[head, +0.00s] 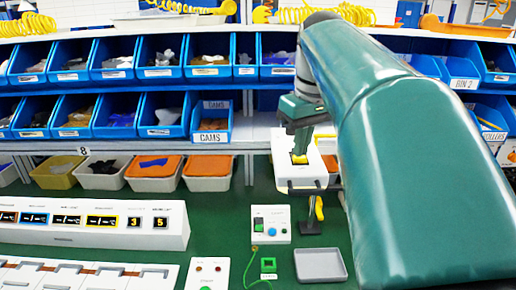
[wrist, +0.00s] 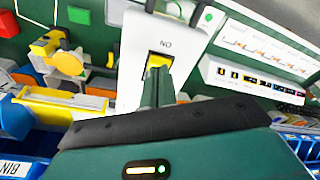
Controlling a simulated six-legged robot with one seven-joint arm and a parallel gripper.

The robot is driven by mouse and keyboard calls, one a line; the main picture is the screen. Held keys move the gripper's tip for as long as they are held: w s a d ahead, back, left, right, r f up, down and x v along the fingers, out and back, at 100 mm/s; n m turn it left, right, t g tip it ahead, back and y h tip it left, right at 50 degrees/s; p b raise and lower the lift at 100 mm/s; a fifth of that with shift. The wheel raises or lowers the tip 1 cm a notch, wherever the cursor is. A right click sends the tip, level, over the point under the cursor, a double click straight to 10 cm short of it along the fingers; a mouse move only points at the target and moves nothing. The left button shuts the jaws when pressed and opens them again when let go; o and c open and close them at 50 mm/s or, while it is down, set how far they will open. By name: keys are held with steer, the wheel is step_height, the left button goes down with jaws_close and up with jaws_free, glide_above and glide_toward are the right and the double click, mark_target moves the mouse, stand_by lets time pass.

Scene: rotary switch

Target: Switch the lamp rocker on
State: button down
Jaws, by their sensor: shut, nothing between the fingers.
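The lamp switch is a white box (head: 313,180) at the back of the green bench, in front of the shelves. Its yellow rocker (head: 299,159) sits on top. In the wrist view the white box (wrist: 136,55) has a dark opening holding the yellow rocker (wrist: 160,60), beside upside-down "ON" lettering. My gripper (head: 299,150) points down over the rocker. In the wrist view my gripper (wrist: 157,70) is shut and empty, its tips right at the rocker. The tips hide part of the rocker, so I cannot tell whether they touch it or which way it is tilted.
A small white button box (head: 270,224), a grey tray (head: 320,265) and a green square piece (head: 268,265) lie nearer on the bench. A long white display panel (head: 90,222) stands left. Blue bins (head: 165,60) fill the shelves behind.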

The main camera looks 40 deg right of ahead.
step_height(320, 180, up, 7)
stand_by(0.8)
steer(key=shift+f, duration=0.1)
steer(key=s+a+f+t, duration=0.2)
steer(key=a+f, duration=0.9)
steer(key=f, duration=0.2)
steer(key=s+a+f+t, duration=0.1)
steer(key=s+a+f, duration=0.1)
steer(key=a+f, duration=1)
steer(key=shift+s+f+n+t, duration=0.25)
steer(key=shift+f+n+t, duration=0.15)
